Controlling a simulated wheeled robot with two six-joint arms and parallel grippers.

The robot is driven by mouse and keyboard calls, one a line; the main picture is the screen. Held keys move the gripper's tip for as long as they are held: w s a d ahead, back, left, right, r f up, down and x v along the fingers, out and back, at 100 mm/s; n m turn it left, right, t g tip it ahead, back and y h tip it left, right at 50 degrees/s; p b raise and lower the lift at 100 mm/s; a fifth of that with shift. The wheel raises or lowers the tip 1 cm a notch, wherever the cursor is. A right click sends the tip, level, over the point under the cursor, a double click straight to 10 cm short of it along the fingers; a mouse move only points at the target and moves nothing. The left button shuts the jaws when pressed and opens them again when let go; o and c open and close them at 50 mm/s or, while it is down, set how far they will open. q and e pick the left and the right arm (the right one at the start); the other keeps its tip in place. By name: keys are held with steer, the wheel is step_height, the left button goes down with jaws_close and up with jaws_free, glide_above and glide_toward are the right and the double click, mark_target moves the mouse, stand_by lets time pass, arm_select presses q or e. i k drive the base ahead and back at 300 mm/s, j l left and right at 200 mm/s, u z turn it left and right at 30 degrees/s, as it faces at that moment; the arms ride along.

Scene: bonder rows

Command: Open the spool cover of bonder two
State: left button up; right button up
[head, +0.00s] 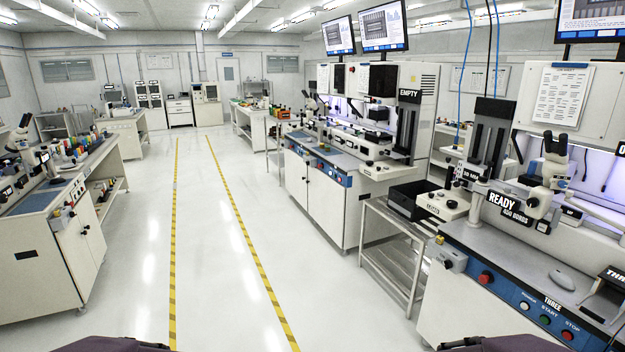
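The nearest bonder (473,301), at the right, carries a front label reading THREE and a sign reading READY. Beyond it stands another bonder (313,199) with a sign reading EMPTY (409,92). I cannot read a number on that farther bonder, so I cannot tell from lettering that it is bonder two. Its spool cover cannot be made out at this distance. Neither of my grippers is in view; only dark parts of my own body show at the bottom edge.
A metal side table (392,224) with a black box (411,199) stands between the two bonders. A wide white aisle (207,240) with two yellow-black floor stripes runs ahead and is clear. A workbench (60,238) with coloured spools stands at the left.

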mark_target(378, 73)
steer(key=i, duration=3.45)
steer(key=i+j+z, duration=0.2)
steer(key=i, duration=0.75)
steer(key=l, duration=0.1)
